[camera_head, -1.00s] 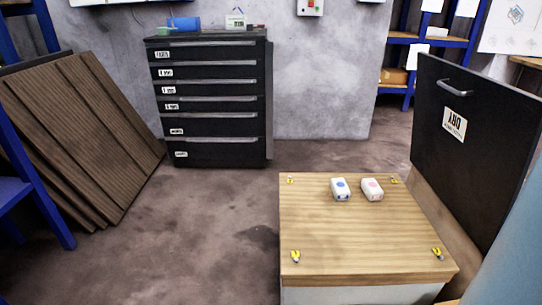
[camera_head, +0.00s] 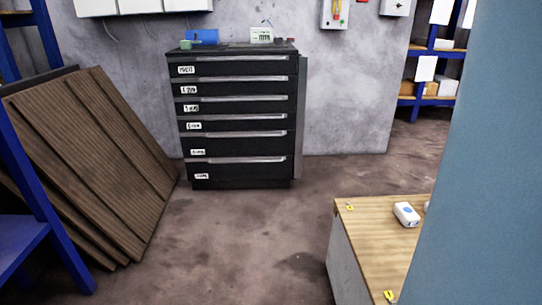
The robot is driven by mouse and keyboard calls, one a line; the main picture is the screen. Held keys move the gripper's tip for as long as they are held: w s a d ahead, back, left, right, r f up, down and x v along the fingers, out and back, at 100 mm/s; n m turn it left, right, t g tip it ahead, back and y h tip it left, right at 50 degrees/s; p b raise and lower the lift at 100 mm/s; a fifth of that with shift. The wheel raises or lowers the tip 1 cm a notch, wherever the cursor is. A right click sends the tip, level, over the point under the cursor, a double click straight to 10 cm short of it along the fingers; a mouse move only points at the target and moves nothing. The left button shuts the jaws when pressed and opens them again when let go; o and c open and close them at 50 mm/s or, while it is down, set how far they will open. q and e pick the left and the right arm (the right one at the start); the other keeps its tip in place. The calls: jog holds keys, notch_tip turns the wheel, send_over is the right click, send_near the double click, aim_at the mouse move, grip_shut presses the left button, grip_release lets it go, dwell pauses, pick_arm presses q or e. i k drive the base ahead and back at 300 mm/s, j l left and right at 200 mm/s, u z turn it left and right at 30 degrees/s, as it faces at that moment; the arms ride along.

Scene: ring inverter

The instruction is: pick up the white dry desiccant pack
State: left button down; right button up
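A white pack with a blue dot (camera_head: 406,214) lies on the wooden top (camera_head: 372,243) of a low box at the right. Only a sliver of a second white pack (camera_head: 427,206) shows beside it; the rest is hidden behind a large blue-grey surface. I cannot tell from this view which of the two packs is the dry one. Neither of my grippers is in view.
The blue-grey surface (camera_head: 480,180) is close up and covers the right side. Yellow clips (camera_head: 390,296) sit at the box top's corners. A black drawer cabinet (camera_head: 235,122) stands at the wall, ribbed brown panels (camera_head: 95,165) lean at left. Floor between is clear.

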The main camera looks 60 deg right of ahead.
aim_at(405, 215)
jog(key=i+z, duration=0.65)
jog(key=z, duration=0.15)
jog(key=i+z, duration=0.35)
jog(key=k+j, duration=0.05)
